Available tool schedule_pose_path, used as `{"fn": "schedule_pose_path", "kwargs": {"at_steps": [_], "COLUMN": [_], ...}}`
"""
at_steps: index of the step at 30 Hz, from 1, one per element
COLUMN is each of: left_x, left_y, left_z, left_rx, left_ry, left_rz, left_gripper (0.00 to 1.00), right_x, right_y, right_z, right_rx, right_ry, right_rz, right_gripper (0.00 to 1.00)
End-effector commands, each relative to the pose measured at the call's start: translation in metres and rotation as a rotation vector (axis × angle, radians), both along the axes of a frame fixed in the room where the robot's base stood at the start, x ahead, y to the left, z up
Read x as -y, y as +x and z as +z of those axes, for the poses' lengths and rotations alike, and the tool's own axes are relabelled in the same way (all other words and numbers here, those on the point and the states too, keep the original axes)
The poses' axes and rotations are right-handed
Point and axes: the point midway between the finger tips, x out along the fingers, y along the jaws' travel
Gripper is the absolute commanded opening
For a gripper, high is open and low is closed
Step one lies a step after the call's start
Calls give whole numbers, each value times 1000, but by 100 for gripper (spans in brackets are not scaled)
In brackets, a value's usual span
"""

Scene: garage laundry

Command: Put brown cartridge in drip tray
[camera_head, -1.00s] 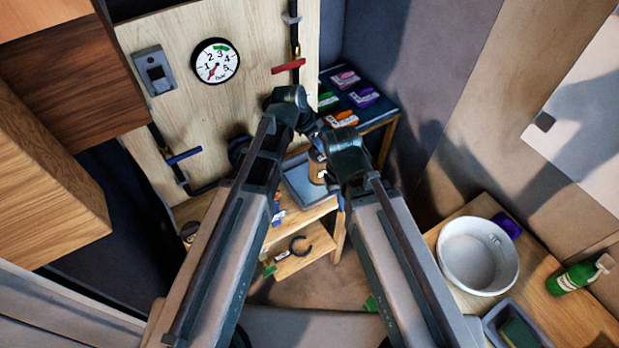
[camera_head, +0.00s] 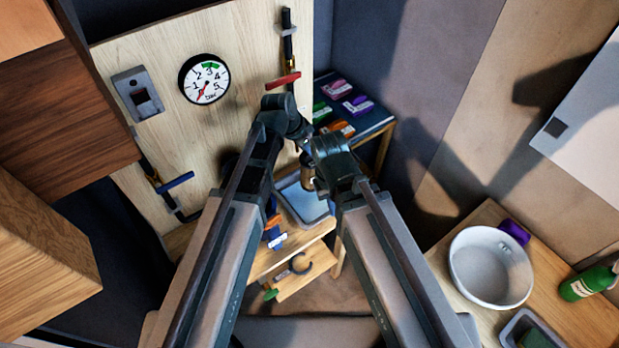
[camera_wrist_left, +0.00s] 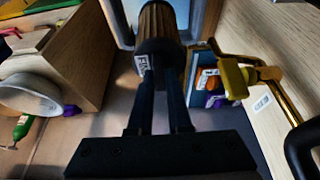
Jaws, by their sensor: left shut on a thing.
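The brown cartridge (camera_wrist_left: 157,28) is ribbed, with a dark end and a white label. In the left wrist view my left gripper (camera_wrist_left: 160,72) is shut on it. In the head view only a small part of the cartridge (camera_head: 307,173) shows between my two arms, over the far part of the drip tray. The drip tray (camera_head: 327,219) is a shallow grey-blue tray on the wooden bench. Its pale edge (camera_wrist_left: 113,12) also shows behind the cartridge in the wrist view. I cannot tell whether they touch. My right gripper's fingers are hidden behind its wrist.
A panel with a gauge (camera_head: 204,79), a red-handled valve (camera_head: 283,81) and a blue-handled valve (camera_head: 175,183) stands behind the bench. Coloured packs (camera_head: 358,105) lie on a dark shelf. A white basin (camera_head: 490,267) stands on the right counter.

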Motion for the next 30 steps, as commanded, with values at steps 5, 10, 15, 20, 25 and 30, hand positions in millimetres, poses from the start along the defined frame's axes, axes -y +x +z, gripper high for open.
{"fn": "schedule_pose_path", "kwargs": {"at_steps": [5,10,15,20,25,30], "left_x": [0,0,0,0,0,0], "left_y": [0,0,0,0,0,0], "left_z": [-37,-46,-47,-64,-83,-81], "left_rx": [0,0,0,0,0,0], "left_ry": [0,0,0,0,0,0], "left_rz": [0,0,0,0,0,0], "left_gripper": [0,0,0,0,0,0], "right_x": [0,0,0,0,0,0], "right_y": [0,0,0,0,0,0], "right_z": [-37,-46,-47,-64,-83,-81], "right_rx": [0,0,0,0,0,0], "right_ry": [0,0,0,0,0,0], "right_rz": [-1,-2,-2,-2,-2,-2], "right_gripper": [0,0,0,0,0,0]}}
